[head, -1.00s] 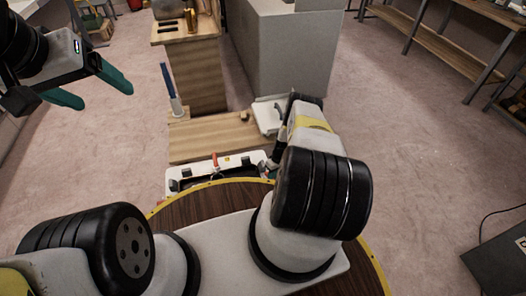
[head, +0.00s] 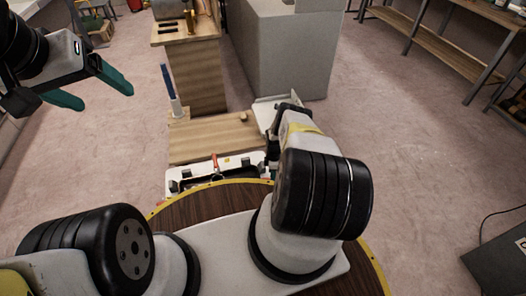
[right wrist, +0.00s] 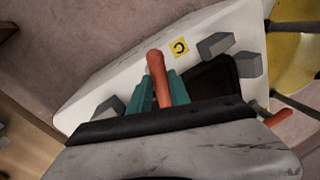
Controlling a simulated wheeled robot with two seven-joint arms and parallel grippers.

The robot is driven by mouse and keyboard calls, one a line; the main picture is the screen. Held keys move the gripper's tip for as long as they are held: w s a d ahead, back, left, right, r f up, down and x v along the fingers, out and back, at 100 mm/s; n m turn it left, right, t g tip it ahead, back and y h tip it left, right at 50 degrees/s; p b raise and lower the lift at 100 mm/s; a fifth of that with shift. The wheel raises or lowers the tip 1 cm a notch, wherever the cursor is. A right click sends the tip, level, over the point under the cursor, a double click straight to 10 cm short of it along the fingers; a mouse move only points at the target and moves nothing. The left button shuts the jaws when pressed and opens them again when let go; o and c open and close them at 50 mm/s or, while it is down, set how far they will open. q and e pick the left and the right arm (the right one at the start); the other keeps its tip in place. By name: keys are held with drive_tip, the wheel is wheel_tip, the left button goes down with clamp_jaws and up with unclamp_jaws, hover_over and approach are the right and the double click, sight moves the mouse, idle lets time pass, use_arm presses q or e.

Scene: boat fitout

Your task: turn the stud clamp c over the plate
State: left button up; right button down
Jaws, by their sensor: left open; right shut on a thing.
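In the right wrist view, the teal fingers of my right gripper (right wrist: 160,95) are shut on an orange-red clamp handle (right wrist: 158,70). The handle stands beside a yellow label with a dark curved mark (right wrist: 180,47) on a white plate (right wrist: 120,75). Grey blocks (right wrist: 216,45) and a dark opening (right wrist: 212,80) lie close by on it. A second red handle (right wrist: 278,117) shows at the right. In the head view, a red handle (head: 215,162) sits on a white frame (head: 200,170); my right gripper's fingertips are hidden behind my arm. My left gripper (head: 98,88) is open and empty, far left.
A wooden board (head: 205,140) with a small knob and an upright blue-handled item (head: 170,90) lies beyond the frame. A wooden cabinet (head: 193,75) and a grey block (head: 285,55) stand behind. Open carpet (head: 410,170) lies at the right.

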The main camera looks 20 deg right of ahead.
drive_tip(key=shift+a+n+h, duration=0.15)
drive_tip(key=shift+n+h, duration=0.15)
drive_tip(key=shift+n, duration=1.2)
drive_tip(key=c, duration=1.3)
unclamp_jaws()
drive_tip(key=shift+o, duration=0.2)
wheel_tip(320, 180, up, 8)
drive_tip(key=w, duration=0.1)
drive_tip(key=shift+w+f, duration=0.2)
drive_tip(key=shift+w, duration=0.05)
